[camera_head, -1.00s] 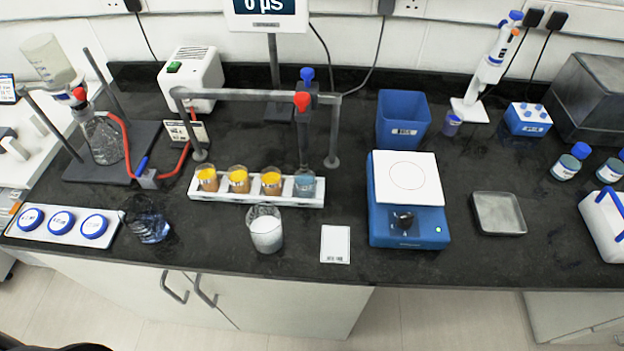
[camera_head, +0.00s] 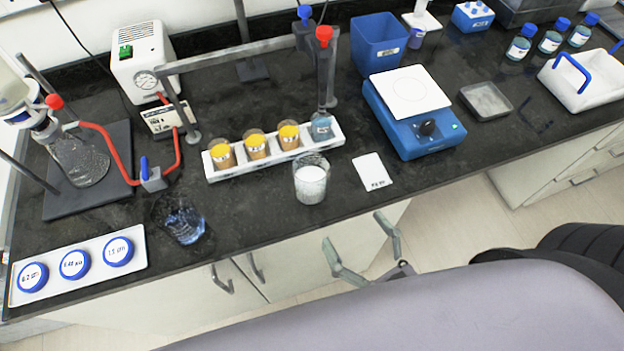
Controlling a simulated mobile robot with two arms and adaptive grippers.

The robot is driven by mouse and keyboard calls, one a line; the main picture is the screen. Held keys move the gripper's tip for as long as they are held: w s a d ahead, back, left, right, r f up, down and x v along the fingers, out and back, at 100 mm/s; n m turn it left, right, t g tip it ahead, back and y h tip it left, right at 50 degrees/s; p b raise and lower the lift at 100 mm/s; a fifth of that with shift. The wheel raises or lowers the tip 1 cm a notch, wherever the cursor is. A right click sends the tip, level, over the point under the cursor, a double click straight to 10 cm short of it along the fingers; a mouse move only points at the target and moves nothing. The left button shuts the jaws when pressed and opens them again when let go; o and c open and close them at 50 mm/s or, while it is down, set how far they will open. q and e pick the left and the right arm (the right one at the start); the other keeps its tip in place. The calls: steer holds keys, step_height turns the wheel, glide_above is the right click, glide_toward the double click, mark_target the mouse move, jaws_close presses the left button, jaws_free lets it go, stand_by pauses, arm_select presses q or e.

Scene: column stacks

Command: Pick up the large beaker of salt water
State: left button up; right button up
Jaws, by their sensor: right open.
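A clear glass beaker with bluish see-through liquid (camera_head: 183,222) stands near the front edge of the bench, left of centre. A second beaker, with cloudy white contents (camera_head: 311,182), stands further right, in front of the rack. I see no readable label on either, so I cannot tell which holds the salt water. My right gripper (camera_head: 354,228) is open and empty, in front of the bench edge. It appears below and right of the white-filled beaker, apart from both beakers. My left gripper is out of view.
A white rack (camera_head: 331,138) with several small beakers stands behind the white-filled beaker. A white card (camera_head: 373,172) and a blue balance (camera_head: 448,133) are right of it. A tray with blue lids (camera_head: 138,236) lies far left. Bare bench separates the two beakers.

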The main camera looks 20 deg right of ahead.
mark_target(319, 186)
steer(key=p+x, duration=0.2)
steer(key=x, duration=0.7)
steer(key=shift+w+a+p, duration=0.25)
steer(key=shift+w+p, duration=0.05)
steer(key=shift+p, duration=0.05)
steer(key=p+x, duration=0.2)
steer(key=x, duration=0.3)
steer(key=shift+s+a+r, duration=0.1)
steer(key=shift+a, duration=0.05)
steer(key=shift+w, duration=0.2)
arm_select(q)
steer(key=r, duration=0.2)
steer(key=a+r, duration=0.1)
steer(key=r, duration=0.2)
arm_select(e)
steer(key=shift+c, duration=0.4)
steer(key=shift+s, duration=0.1)
steer(key=shift+c, duration=0.6)
steer(key=c, duration=1.2)
steer(key=shift+c, duration=0.2)
